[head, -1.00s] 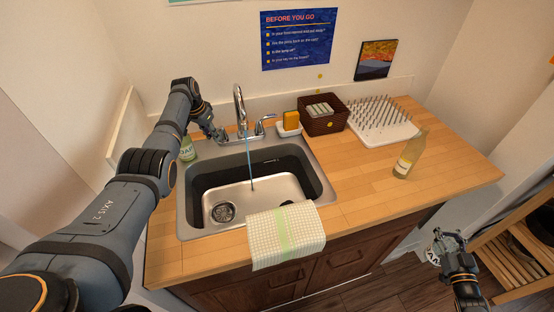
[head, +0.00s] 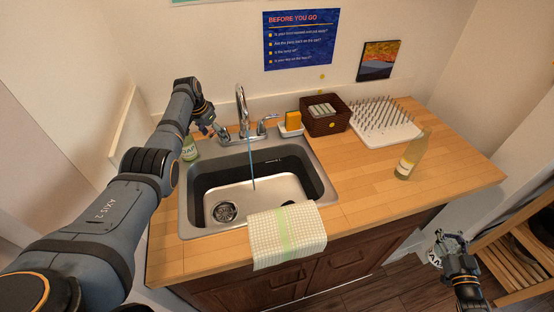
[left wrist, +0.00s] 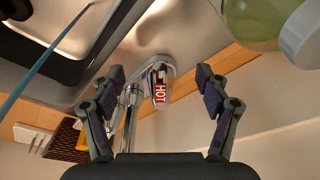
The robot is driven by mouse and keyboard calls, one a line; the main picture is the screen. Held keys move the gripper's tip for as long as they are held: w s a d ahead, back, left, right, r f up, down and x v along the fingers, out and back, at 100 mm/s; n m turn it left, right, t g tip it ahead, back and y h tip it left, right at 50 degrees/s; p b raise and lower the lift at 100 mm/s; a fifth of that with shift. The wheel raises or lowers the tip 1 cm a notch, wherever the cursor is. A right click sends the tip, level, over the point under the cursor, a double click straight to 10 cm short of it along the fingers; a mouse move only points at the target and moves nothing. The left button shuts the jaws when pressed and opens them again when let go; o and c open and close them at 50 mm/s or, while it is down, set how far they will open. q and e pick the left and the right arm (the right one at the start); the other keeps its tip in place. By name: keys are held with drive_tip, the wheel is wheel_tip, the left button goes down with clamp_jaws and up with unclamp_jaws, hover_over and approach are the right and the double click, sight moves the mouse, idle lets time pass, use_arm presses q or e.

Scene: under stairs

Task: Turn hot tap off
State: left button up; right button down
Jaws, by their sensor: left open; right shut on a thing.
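A chrome faucet (head: 241,108) stands behind the steel sink (head: 318,180), and a thin stream of water (head: 251,165) falls from its spout into the basin. The hot tap handle (left wrist: 160,92), marked with a red HOT label, lies between the spread fingers of my left gripper (left wrist: 160,76) in the left wrist view. The fingers stand apart from the handle on both sides. In the head view my left gripper (head: 216,130) is at the left of the faucet and partly hides this handle. My right gripper (head: 446,246) is shut on a small white object with dark marks (head: 435,257), right of the counter.
A green soap bottle (head: 189,148) stands close under my left wrist. A sponge holder (head: 291,129), brown basket (head: 325,125), drying rack (head: 383,130) and glass bottle (head: 411,156) stand to the right. A checked towel (head: 287,237) hangs over the front edge.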

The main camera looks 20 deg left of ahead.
use_arm(q)
wheel_tip(320, 180, up, 7)
drive_tip(key=p, duration=0.7)
drive_tip(key=shift+r, duration=0.15)
drive_tip(key=shift+f, duration=0.2)
